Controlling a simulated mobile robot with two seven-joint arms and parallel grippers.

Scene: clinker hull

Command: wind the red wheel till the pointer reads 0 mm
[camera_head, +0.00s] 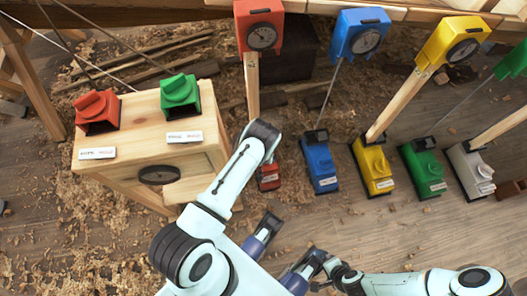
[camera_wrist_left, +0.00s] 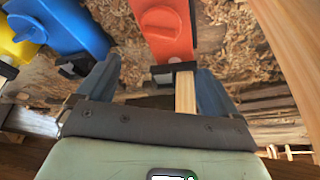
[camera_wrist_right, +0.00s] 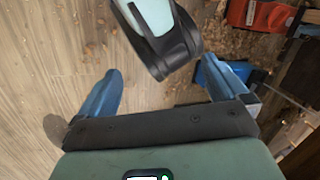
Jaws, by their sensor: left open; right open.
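A red box (camera_head: 268,177) stands at the foot of a wooden post, partly hidden by my left arm. In the left wrist view its round red wheel (camera_wrist_left: 165,22) shows between and beyond my fingers. Above it hangs a red gauge (camera_head: 244,28) with a round dial (camera_head: 262,37); its reading is too small to tell. A second red wheel (camera_head: 95,103) sits on the wooden stand. My left gripper (camera_wrist_left: 158,66) is open and empty, apart from the red box; my arm hides it in the head view.
Blue (camera_head: 320,165), yellow (camera_head: 372,165) and green (camera_head: 421,170) boxes stand in a row to the right, with gauges above. The wooden stand (camera_head: 150,135) is at left and also bears a green wheel (camera_head: 179,92).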

